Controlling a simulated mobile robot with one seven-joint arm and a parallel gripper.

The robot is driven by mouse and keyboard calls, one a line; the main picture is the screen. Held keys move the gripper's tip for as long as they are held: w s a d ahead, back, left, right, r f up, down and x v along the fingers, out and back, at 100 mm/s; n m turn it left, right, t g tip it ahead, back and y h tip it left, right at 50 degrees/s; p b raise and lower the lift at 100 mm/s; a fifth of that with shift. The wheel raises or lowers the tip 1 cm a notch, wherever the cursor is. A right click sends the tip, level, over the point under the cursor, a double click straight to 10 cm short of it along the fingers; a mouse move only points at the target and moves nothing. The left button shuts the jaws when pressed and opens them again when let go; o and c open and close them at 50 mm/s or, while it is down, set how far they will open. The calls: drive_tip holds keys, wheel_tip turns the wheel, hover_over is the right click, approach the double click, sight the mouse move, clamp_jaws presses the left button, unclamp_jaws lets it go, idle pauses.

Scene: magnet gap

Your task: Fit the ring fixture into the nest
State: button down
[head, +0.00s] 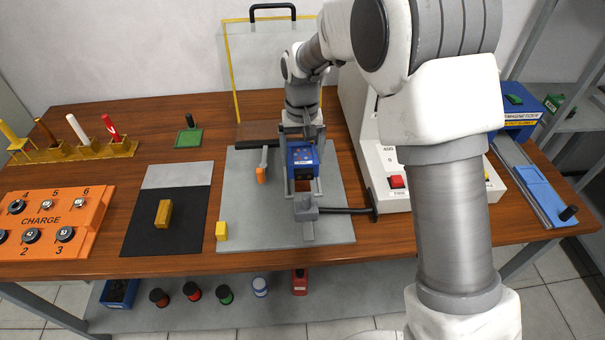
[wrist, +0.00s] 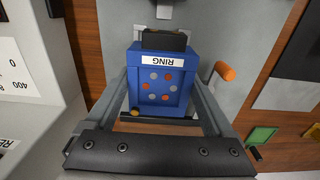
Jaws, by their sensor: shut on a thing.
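The ring fixture (head: 302,156) is a blue block with a white RING label and orange and pale dots on its face. My gripper (head: 303,166) is shut on it, with one finger on each side, over the grey base plate (head: 265,215). In the wrist view the ring fixture (wrist: 158,92) sits between the two fingers of my gripper (wrist: 162,100), its label upside down. A grey metal block (head: 305,207) with a dark bar stands just in front of it. The nest is not clearly seen; the arm and fixture cover that area. I cannot tell whether the fixture touches anything below.
An orange-handled lever (head: 261,173) stands close left of the fixture. A white machine with a red button (head: 396,182) stands close right. A clear yellow-edged guard (head: 232,75) rises behind.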

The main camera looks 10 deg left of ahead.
sight(302, 183)
drive_tip(key=shift+f+b, duration=0.35)
drive_tip(key=shift+f, duration=2.55)
drive_tip(key=shift+f, duration=0.1)
unclamp_jaws()
drive_tip(key=shift+f, duration=0.1)
wheel_tip(302, 183, up, 13)
drive_tip(key=shift+d+f+p, duration=0.1)
drive_tip(key=shift+f+p, duration=0.1)
drive_tip(key=shift+p, duration=0.65)
drive_tip(key=s+d+r+m+t, duration=0.1)
drive_tip(key=s+d+r+t, duration=0.1)
drive_tip(key=s+d+r, duration=0.6)
drive_tip(key=s+d+r+m+t, duration=0.1)
drive_tip(key=s+d+r+t, duration=0.1)
drive_tip(key=s+d+r, duration=0.65)
drive_tip(key=s+d+f+m+t, duration=0.1)
drive_tip(key=s+d+f, duration=0.2)
drive_tip(key=s+d, duration=0.3)
drive_tip(key=shift+s+d+t, duration=0.3)
drive_tip(key=shift+s+d, duration=0.1)
drive_tip(key=shift+s, duration=0.35)
